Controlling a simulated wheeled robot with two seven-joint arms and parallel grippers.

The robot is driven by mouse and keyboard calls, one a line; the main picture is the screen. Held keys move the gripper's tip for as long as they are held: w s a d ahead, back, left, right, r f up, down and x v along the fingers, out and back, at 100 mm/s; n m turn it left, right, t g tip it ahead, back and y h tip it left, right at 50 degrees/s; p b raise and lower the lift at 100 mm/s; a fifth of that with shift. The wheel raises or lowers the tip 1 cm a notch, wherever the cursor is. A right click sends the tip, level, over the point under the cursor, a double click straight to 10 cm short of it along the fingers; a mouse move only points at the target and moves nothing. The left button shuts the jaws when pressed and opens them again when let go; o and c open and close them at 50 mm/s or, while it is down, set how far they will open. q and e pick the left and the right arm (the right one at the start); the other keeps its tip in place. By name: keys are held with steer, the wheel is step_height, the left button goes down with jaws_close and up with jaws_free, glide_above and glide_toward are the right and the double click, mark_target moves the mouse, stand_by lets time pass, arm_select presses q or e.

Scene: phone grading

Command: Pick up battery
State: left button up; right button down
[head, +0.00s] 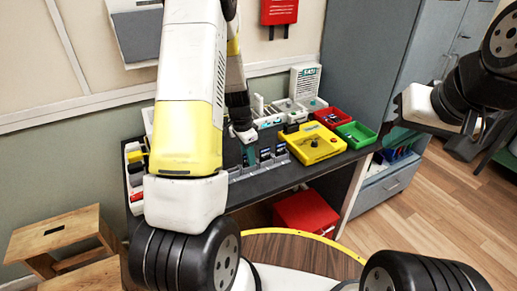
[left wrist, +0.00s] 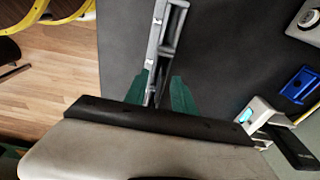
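I cannot pick out the battery for certain in either view. My left gripper (head: 243,136) reaches down over the dark bench at the grey slotted rack (head: 258,164), which holds several dark upright pieces. In the left wrist view its green fingers (left wrist: 158,92) are apart, with the grey rack (left wrist: 172,38) showing between them. Nothing is visibly gripped, though the area below the fingertips is partly hidden.
A yellow box (head: 314,144), a red bin (head: 333,118) and a green bin (head: 356,134) stand right of the rack. A blue piece (left wrist: 299,84) and a white holder (left wrist: 262,116) lie right of my left gripper. A red box (head: 305,214) sits under the bench.

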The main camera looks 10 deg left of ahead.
arm_select(q)
steer(key=shift+c, duration=0.2)
jaws_close()
